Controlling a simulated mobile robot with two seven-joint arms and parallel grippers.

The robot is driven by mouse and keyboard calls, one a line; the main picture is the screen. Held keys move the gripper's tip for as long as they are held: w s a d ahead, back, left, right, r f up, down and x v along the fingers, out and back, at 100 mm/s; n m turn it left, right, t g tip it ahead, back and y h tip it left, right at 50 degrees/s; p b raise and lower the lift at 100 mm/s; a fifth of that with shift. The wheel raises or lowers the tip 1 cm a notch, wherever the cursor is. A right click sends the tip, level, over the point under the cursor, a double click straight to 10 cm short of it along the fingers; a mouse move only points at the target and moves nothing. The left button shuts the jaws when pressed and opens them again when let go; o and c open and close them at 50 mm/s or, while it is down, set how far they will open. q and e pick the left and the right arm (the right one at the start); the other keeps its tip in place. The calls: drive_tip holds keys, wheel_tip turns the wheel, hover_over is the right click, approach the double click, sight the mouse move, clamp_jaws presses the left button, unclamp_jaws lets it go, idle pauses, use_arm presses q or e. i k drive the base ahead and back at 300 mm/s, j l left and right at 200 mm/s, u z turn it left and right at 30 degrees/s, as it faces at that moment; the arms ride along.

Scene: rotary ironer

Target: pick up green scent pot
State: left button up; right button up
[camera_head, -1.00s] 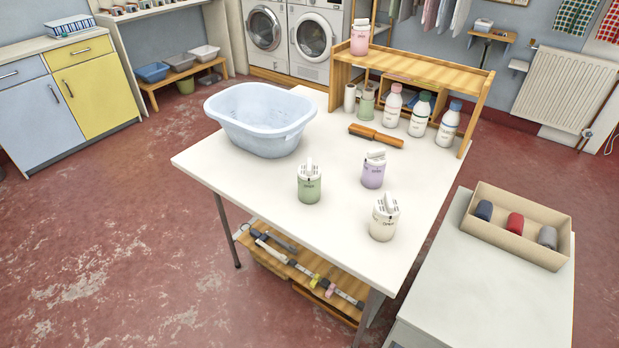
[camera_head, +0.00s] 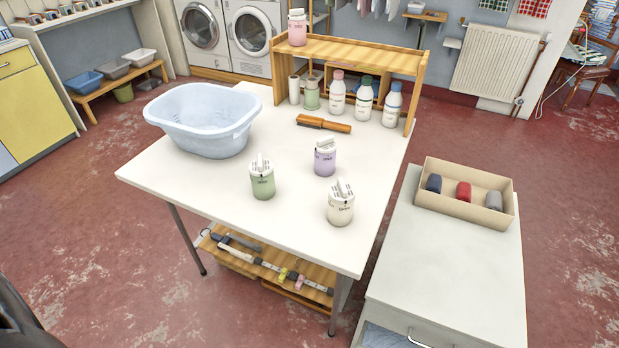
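The green scent pot (camera_head: 262,181) stands upright on the white table (camera_head: 190,180), toward its front edge. It has a green body, a white top and a label. A purple pot (camera_head: 325,160) stands behind it to the right, and a cream pot (camera_head: 340,206) stands to its right, nearer the front. Another green container (camera_head: 311,96) stands at the back by the wooden shelf. Neither gripper shows. A dark piece at the lower left corner is probably part of my own arm.
A pale blue basin (camera_head: 205,122) sits on the table's left. A brush (camera_head: 323,124) and several bottles stand or lie toward the back. A pink pot (camera_head: 297,28) tops the wooden shelf (camera_head: 350,52). A cabinet with a cardboard box (camera_head: 440,210) stands right. Floor in front is clear.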

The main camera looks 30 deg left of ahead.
sight(264, 188)
drive_tip(key=j+z, duration=0.35)
drive_tip(key=k+j+z, duration=0.1)
drive_tip(key=j+z, duration=0.3)
drive_tip(key=k+j+z, duration=0.1)
drive_tip(key=j+z, duration=0.25)
drive_tip(key=k+j+z, duration=0.2)
drive_tip(key=j+z, duration=0.2)
